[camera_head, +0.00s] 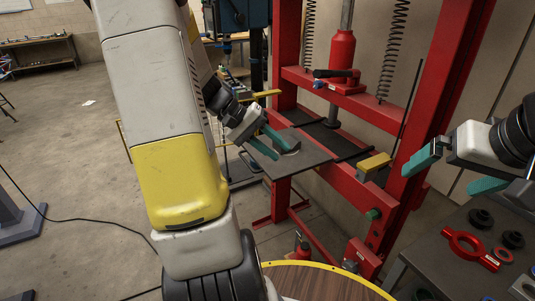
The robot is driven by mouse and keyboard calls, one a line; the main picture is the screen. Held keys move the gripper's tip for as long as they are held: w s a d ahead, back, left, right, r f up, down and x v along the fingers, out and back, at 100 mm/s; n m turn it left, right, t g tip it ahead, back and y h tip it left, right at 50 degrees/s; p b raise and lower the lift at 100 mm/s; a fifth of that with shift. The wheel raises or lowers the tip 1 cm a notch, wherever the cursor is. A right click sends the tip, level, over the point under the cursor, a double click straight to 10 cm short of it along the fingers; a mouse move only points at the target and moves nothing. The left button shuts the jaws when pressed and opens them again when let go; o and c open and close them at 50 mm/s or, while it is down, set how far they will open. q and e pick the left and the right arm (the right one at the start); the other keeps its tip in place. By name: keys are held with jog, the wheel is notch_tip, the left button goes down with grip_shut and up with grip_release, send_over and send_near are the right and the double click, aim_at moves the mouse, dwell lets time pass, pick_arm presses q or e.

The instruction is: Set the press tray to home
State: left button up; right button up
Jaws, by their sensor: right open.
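The press tray (308,163) is a flat dark plate. It juts out toward me from the red press frame, at about the height of the frame's lower crossbeam. My left gripper (284,153), with teal fingers, is low over the tray's left part.
The red press (428,90) has a red ram cylinder (342,52) above the tray and a yellow block (375,162) on its right side. A dark bench (442,240) at lower right holds a red ring tool (467,245) and black discs. The floor at left is mostly clear.

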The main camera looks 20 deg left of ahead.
pick_arm(q)
jog(key=w+a+f+n+t+h, duration=0.25)
jog(key=w+a+f+t, duration=0.2)
jog(key=a+f, duration=0.45)
jog(key=n+t+y, duration=0.2)
jog(key=n+t, duration=0.2)
jog(key=t, duration=0.1)
send_near(247, 162)
jog(key=w+d, duration=0.1)
jog(key=w, duration=0.1)
jog(key=shift+g, duration=0.25)
jog(key=x, duration=0.8)
jog(key=shift+a+f, duration=0.1)
jog(key=shift+f, duration=0.25)
grip_shut()
jog(key=shift+s, duration=0.1)
